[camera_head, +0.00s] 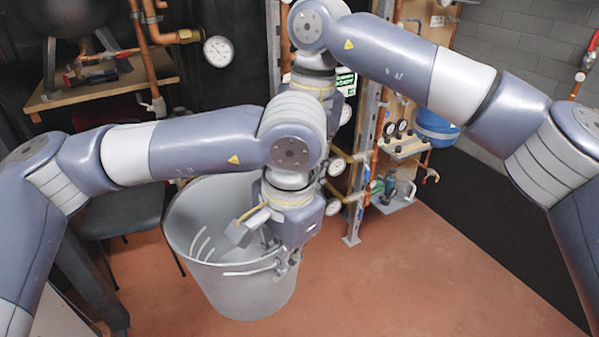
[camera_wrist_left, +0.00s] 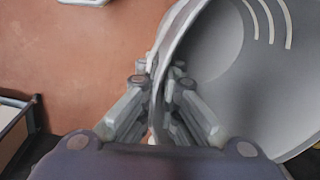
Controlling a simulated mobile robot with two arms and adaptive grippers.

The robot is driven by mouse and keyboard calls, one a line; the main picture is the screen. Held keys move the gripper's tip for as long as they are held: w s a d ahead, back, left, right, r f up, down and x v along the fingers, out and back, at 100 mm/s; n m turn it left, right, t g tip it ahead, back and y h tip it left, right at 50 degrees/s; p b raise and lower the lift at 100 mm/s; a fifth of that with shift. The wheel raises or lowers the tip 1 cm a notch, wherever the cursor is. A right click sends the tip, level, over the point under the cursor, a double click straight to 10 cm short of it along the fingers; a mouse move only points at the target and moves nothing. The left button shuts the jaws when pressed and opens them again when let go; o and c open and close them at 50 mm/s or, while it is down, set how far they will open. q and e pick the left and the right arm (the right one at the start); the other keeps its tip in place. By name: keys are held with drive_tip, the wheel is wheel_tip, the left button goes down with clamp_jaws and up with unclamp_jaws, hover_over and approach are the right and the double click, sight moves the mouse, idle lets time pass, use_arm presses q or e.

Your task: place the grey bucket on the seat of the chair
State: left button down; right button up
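The grey bucket (camera_head: 245,290) is upright, open side up, in the lower middle of the head view; I cannot tell whether its base touches the floor. My left gripper (camera_head: 284,264) is shut on its rim at the near right side. In the left wrist view, the bucket (camera_wrist_left: 225,50) has its wall between the two fingers of the left gripper (camera_wrist_left: 162,85). The chair has a dark seat (camera_head: 125,212), left of the bucket and partly hidden by my left arm. My right gripper (camera_head: 343,90) is behind my left arm, its fingers hidden.
A wooden bench (camera_head: 95,88) stands behind the chair. A pipe rig with gauges (camera_head: 400,130) and a blue tank (camera_head: 436,128) stands behind the bucket on the right. The reddish floor (camera_head: 420,270) is clear at the front right.

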drive_tip(key=f, duration=0.7)
drive_tip(key=a+f, duration=0.1)
drive_tip(key=f, duration=0.3)
drive_tip(key=shift+s+a+f, duration=0.1)
drive_tip(key=shift+s+f, duration=0.2)
drive_tip(key=shift+f, duration=0.05)
clamp_jaws()
use_arm(q)
drive_tip(key=c, duration=2.1)
unclamp_jaws()
drive_tip(key=o, duration=0.4)
use_arm(e)
drive_tip(key=shift+s+a+r, duration=0.1)
use_arm(q)
drive_tip(key=shift+r, duration=0.1)
